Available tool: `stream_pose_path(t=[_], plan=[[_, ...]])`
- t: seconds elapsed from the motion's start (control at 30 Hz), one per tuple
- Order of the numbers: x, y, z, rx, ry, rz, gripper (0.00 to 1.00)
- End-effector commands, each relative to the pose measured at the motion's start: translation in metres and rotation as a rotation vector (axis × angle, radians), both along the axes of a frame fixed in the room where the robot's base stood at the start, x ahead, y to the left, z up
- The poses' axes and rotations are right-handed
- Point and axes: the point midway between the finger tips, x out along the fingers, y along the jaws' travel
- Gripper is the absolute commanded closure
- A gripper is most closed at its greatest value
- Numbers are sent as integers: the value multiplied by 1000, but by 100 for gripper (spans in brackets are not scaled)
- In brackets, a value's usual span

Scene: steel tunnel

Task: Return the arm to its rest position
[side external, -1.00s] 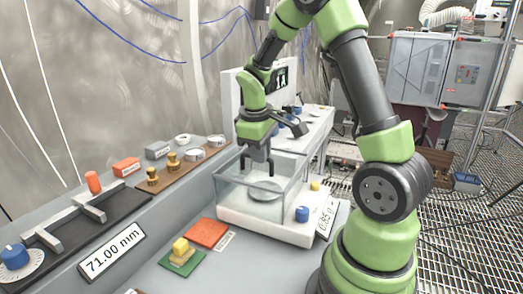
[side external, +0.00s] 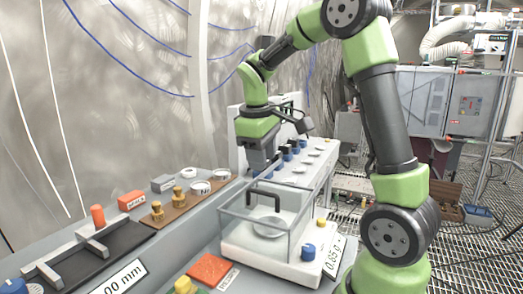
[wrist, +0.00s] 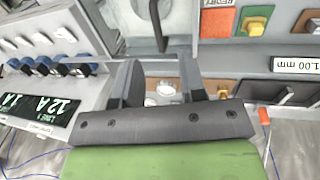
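My green arm stands at the right of the side external view. My gripper (side external: 262,170) points down, above and a little behind the glass-walled box (side external: 262,222) of the white balance. In the wrist view my gripper (wrist: 158,80) has its two dark fingers apart with nothing held between them. The black handle (side external: 264,196) of the box stands clear below the gripper. It also shows in the wrist view (wrist: 157,25).
A panel with blue knobs (side external: 288,152) stands behind the balance. To the left are a brown strip with brass weights (side external: 178,194), an orange block (side external: 131,200) and a caliper fixture (side external: 95,243). A red pad (side external: 209,269) lies in front. The air above the bench is open.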

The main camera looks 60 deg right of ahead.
Motion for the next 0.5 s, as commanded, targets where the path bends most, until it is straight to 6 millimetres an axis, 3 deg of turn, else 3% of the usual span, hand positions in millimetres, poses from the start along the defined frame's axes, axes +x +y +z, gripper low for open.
stream_pose_path(t=[0.17,0.5], plan=[[0,3,14,0,-2,0,62],[0,3,15,1,1,0,62]])
